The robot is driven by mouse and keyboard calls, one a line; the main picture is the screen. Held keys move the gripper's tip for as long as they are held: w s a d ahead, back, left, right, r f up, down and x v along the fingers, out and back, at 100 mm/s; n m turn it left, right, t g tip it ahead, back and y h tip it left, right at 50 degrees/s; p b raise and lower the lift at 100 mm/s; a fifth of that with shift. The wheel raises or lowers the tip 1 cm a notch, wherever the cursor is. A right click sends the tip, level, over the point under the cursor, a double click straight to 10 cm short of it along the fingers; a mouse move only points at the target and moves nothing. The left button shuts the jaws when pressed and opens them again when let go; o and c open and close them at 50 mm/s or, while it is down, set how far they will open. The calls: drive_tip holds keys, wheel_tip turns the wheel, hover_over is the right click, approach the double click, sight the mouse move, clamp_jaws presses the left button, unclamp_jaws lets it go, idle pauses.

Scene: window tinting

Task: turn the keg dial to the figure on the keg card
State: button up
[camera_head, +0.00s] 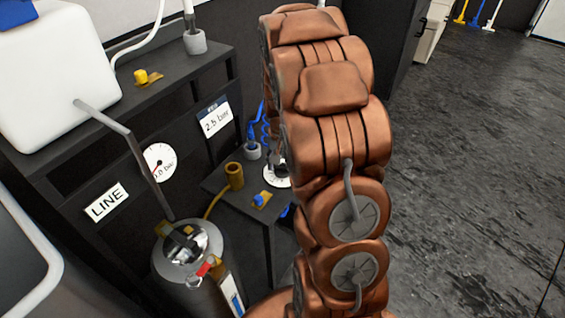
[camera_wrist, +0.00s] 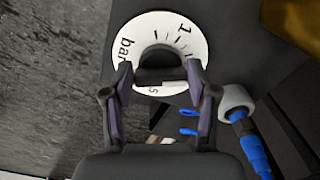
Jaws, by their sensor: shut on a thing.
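The keg dial is a white disc with black marks, "bar" and a "1", around a dark knob. In the wrist view the dial (camera_wrist: 188,57) lies under my gripper (camera_wrist: 160,80), whose two fingers are shut on the knob (camera_wrist: 156,55). In the head view the dial (camera_head: 279,182) shows only partly, behind my copper-coloured arm. The pointer is not clear. A card reading "2.5 bar" (camera_head: 214,120) is on the dark cabinet front. A round white gauge (camera_head: 159,162) reads about 0.0 bar, with its first digit partly covered by a grey tube.
A metal keg (camera_head: 188,258) stands below the gauge, near a "LINE" label (camera_head: 107,202). The dark side table (camera_head: 228,195) holds a brass cup (camera_head: 234,176) and a yellow-and-blue fitting (camera_head: 261,200). A blue-handled tool in a grey holder (camera_wrist: 236,99) is close to my right finger.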

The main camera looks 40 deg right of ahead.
sight(282, 165)
drive_tip(key=shift+m, duration=0.5)
drive_tip(key=o, duration=1.2)
drive_tip(key=shift+c, duration=0.2)
drive_tip(key=shift+r, duration=0.1)
wheel_tip(282, 165, up, 12)
drive_tip(key=shift+a, duration=0.1)
